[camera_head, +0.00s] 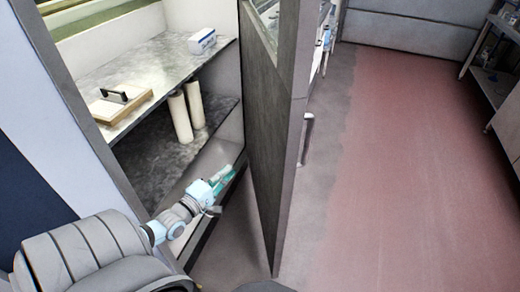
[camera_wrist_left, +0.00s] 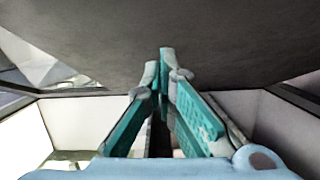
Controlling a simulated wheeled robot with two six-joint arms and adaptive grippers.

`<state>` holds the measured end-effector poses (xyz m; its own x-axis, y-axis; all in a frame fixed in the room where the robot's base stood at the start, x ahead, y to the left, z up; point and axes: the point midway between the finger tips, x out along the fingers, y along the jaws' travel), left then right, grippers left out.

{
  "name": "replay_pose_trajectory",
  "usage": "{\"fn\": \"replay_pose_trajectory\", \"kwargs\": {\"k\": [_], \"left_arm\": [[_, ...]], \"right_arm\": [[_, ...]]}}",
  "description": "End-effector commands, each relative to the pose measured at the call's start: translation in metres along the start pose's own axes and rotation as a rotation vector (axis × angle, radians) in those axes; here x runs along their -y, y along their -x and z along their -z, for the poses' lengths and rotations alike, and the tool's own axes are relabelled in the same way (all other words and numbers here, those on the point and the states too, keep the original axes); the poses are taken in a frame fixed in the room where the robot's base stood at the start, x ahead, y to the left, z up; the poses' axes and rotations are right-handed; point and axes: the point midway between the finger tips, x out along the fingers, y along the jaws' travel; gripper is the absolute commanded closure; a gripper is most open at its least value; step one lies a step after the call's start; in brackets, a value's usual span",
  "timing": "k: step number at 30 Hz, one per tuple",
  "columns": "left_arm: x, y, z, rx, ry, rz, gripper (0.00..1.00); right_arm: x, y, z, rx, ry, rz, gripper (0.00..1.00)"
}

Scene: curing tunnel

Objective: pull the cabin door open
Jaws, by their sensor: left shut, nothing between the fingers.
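The cabin door (camera_head: 268,130) is a tall dark grey panel with a window at its top. It stands swung out from the cabin, with its edge towards me. A pale metal handle (camera_head: 307,132) shows on its right side. My left gripper (camera_head: 228,174), with teal fingers, is shut and empty at the cabin opening, left of the door's inner face. I cannot tell whether it touches the door. In the left wrist view the fingertips (camera_wrist_left: 166,58) are together in front of a dark grey surface. My right gripper is not in view.
Inside the cabin, a shelf (camera_head: 150,75) holds a wooden board with a black handle (camera_head: 120,102) and a small white box (camera_head: 202,41). Pale cylinders (camera_head: 181,118) stand below it. Red floor (camera_head: 420,150) is clear right of the door. A metal bench (camera_head: 492,75) stands far right.

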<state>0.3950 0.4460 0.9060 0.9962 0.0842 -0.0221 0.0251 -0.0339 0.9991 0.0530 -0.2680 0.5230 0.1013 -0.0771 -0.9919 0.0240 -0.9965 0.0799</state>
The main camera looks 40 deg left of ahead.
Motion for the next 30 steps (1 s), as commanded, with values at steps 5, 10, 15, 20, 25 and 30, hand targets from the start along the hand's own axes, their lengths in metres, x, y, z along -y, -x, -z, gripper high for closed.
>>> {"fn": "replay_pose_trajectory", "kwargs": {"k": [5, 10, 15, 20, 25, 30], "left_arm": [[-0.010, -0.019, -0.001, 0.006, 0.044, -0.029, 1.00], [-0.009, -0.053, -0.001, 0.004, 0.041, -0.029, 1.00], [-0.006, -0.091, -0.002, 0.005, 0.040, -0.028, 1.00], [-0.011, -0.115, -0.015, 0.004, 0.043, -0.023, 1.00], [-0.012, -0.127, -0.028, 0.005, 0.040, -0.022, 1.00], [-0.013, -0.129, -0.030, 0.005, 0.038, -0.020, 1.00]], "right_arm": [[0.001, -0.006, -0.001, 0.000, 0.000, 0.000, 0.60], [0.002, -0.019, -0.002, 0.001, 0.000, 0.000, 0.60], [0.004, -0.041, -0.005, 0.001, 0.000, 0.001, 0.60], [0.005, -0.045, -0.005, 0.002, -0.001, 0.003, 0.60], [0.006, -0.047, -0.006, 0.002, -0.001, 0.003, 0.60], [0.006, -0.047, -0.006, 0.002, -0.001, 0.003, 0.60]]}}
